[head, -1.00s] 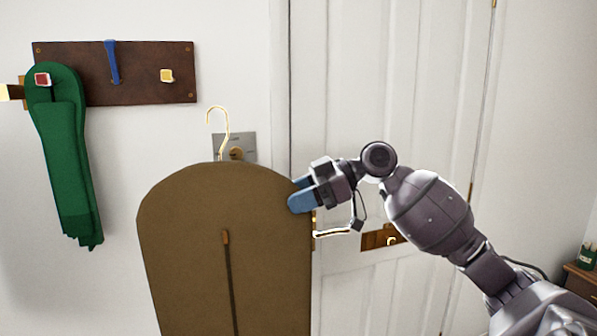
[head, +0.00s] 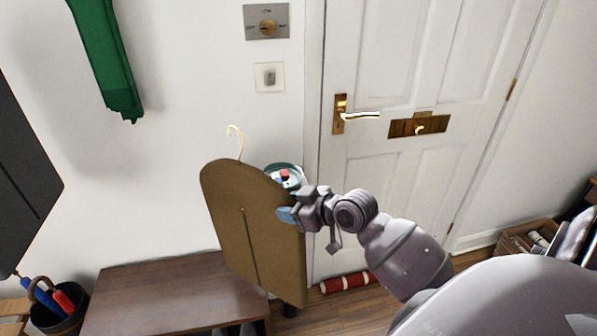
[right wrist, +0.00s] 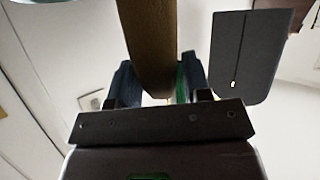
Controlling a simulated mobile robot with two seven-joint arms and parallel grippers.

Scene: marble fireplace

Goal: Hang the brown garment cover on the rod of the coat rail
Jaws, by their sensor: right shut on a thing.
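The brown garment cover (head: 245,225) hangs upright but slightly tilted in the middle of the head view. Its gold hook (head: 236,140) sticks up free from the top and is on nothing. My right gripper (head: 289,215) is shut on the cover's right edge, below the shoulder. In the right wrist view the brown cover (right wrist: 150,40) runs between the two fingers (right wrist: 157,82). The rod of the coat rail cannot be made out in either view. My left gripper is not in view.
A dark grey garment (head: 25,165) is at the left edge; a dark grey cover (right wrist: 250,50) also shows in the right wrist view. A wooden bench (head: 165,290) and umbrella stand (head: 58,308) are below. A white door (head: 375,190) stands behind my right arm.

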